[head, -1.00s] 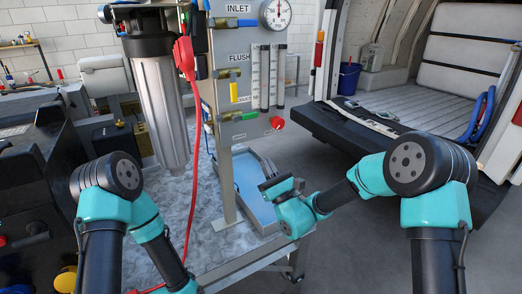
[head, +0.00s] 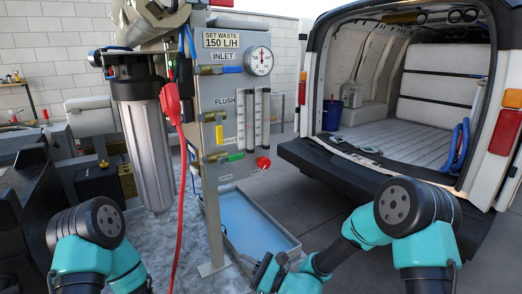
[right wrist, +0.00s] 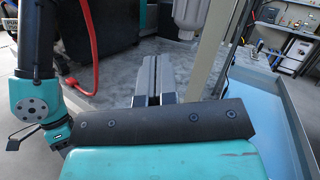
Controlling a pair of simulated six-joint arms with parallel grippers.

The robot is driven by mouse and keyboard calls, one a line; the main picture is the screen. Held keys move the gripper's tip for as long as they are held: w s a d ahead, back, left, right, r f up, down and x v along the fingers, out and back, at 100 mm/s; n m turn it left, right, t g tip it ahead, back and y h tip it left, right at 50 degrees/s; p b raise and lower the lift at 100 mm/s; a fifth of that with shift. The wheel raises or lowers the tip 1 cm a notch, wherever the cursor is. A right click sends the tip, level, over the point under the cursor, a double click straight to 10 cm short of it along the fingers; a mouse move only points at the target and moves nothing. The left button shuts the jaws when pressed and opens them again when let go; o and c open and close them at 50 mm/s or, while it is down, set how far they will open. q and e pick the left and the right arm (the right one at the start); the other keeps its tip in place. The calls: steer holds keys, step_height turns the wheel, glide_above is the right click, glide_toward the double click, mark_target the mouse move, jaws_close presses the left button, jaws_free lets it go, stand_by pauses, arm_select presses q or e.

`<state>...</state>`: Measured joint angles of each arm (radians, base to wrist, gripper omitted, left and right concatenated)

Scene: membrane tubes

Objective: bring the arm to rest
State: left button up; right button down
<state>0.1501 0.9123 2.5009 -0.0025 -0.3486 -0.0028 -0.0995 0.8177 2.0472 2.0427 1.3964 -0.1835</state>
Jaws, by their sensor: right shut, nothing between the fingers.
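My right arm reaches in from the right in the head view. Its gripper (head: 264,272) is low in the picture, at the front edge of the blue tray. In the right wrist view its two grey fingers (right wrist: 152,80) lie together, shut with nothing between them. My left arm (head: 88,235) is at the lower left of the head view, where its gripper is out of frame. In the right wrist view a dark end piece of the left arm (right wrist: 20,138) shows at the left edge; its jaw state is unclear.
A panel (head: 212,110) with gauge and valves stands in the middle, beside a grey filter housing (head: 148,150) and a red hose (head: 176,180). The blue tray (head: 297,243) lies at its foot. An open van (head: 330,165) is at the right, with clear floor before it.

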steer(key=s+d+f+n+g+h, duration=0.3)
steer(key=s+d+f+g+h, duration=0.15)
steer(key=s+f, duration=0.4)
steer(key=s+d+f+n+g+h, duration=0.35)
steer(key=s+f+g, duration=0.25)
steer(key=s+f, duration=0.3)
steer(key=d+f+n+t+h, duration=0.1)
steer(key=d+f+n+h, duration=0.2)
steer(key=d+f+n, duration=0.2)
steer(key=d+f+n+t+h, duration=0.1)
steer(key=d+f+n+h, duration=0.3)
steer(key=d+f, duration=0.5)
steer(key=shift+s+d+f+n+t+h, duration=0.3)
steer(key=shift+d+n, duration=0.75)
steer(key=shift+d, duration=1.3)
steer(key=shift+w, duration=0.1)
